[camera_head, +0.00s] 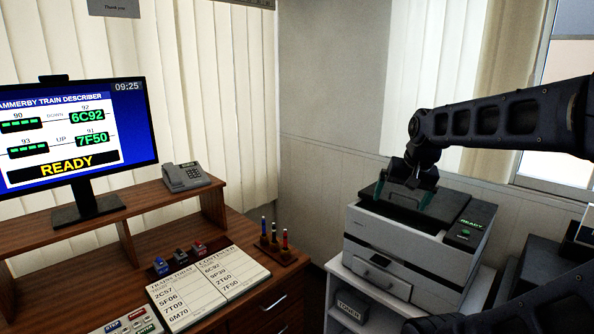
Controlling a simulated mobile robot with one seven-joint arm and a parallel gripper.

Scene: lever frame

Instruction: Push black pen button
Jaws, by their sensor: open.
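Three upright pens stand in a small wooden holder (279,252) at the right of the desk. The left pen (263,226) looks dark, the middle pen (273,232) bluish and the right pen (285,240) red. They are too small to tell surely which is black, and I cannot make out their buttons. My gripper (403,197) is open and empty, with teal fingertips, pointing down over the printer. It is to the right of the pens and clearly apart from them.
The printer (392,247) stands on a white cabinet (347,290), right of the desk. A printed sheet (208,287) and three small stamp-like items (181,257) lie left of the pens. A telephone (186,176) and monitor (78,135) stand on the raised shelf.

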